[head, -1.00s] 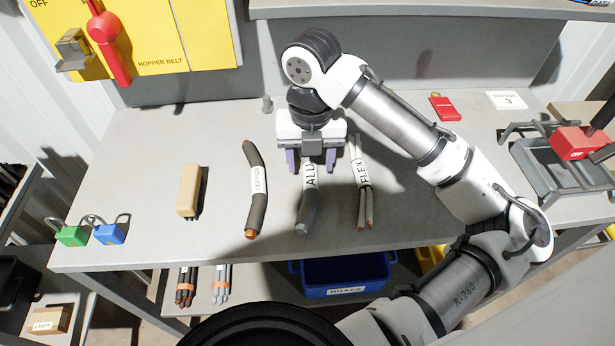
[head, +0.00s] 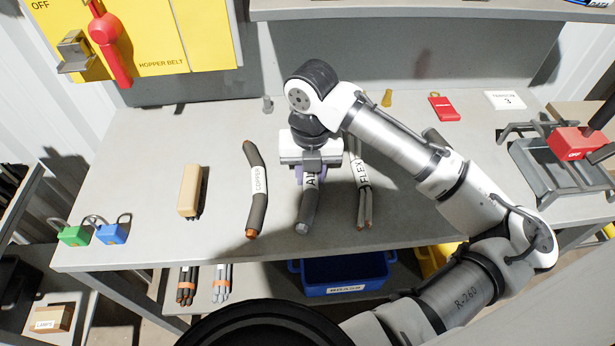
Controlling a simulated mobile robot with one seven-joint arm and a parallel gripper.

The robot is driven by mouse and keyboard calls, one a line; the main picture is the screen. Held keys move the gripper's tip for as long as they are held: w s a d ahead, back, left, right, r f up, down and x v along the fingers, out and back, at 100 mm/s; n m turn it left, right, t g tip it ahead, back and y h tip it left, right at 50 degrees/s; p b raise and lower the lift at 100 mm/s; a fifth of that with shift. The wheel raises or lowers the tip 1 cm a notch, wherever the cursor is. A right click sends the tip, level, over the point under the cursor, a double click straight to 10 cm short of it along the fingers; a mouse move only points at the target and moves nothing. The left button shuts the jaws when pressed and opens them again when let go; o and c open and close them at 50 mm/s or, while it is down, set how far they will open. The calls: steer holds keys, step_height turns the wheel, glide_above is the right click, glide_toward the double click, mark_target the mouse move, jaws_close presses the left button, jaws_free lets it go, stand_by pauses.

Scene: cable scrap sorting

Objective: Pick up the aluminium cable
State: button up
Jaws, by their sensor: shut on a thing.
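The aluminium cable (head: 308,213) is a short thick grey piece with a white label reading "AL", the rest of it covered. It lies between the copper and flex cables, its silvery cut end toward the front edge. My gripper (head: 310,175) is over its far part, with purple fingers shut on it. The gripper body hides the cable's far end. I cannot tell whether the cable is clear of the bench.
The copper cable (head: 257,211) lies to the left and the flex cable (head: 364,205) close on the right. A tan-handled brush (head: 190,190) and green (head: 73,236) and blue padlocks (head: 110,234) are further left. A blue bin (head: 345,275) stands below the bench (head: 420,225).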

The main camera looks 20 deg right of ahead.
mark_target(310, 175)
jaws_close()
step_height(310, 175, up, 10)
stand_by(0.3)
steer(key=shift+s, duration=0.1)
